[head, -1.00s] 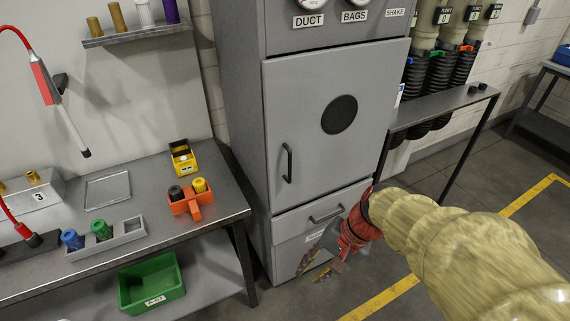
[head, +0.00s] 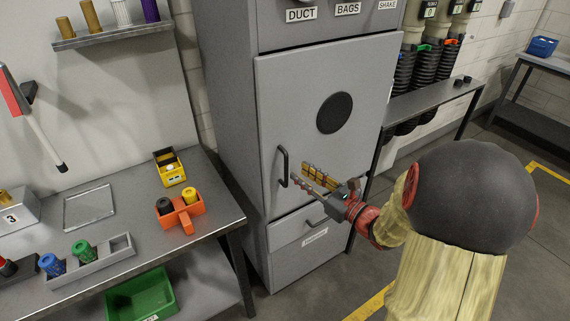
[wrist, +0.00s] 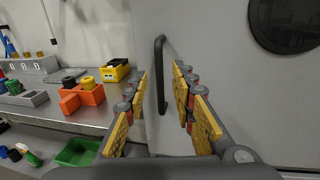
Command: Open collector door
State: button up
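The collector door (head: 318,143) is a grey panel with a round black disc, closed on the front of the tall grey cabinet. Its dark vertical handle (head: 282,166) is at the door's left side. My gripper (head: 299,173) is open in front of the door, with its fingertips just right of the handle in the head view. In the wrist view the handle (wrist: 160,75) stands upright between the two spread yellow-padded fingers, a little beyond them. I cannot tell whether the fingers touch it.
A workbench (head: 135,218) with an orange caddy (head: 181,213) and a yellow bin (head: 169,168) stands to the left. A narrow metal shelf (head: 428,105) is to the right of the cabinet.

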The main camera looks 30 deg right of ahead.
jog(key=b, duration=0.2)
send_over(286, 184)
jog(key=shift+w+d, duration=0.2)
jog(key=shift+w, duration=0.1)
jog(key=shift+c, duration=0.2)
grip_shut()
dwell(0.6)
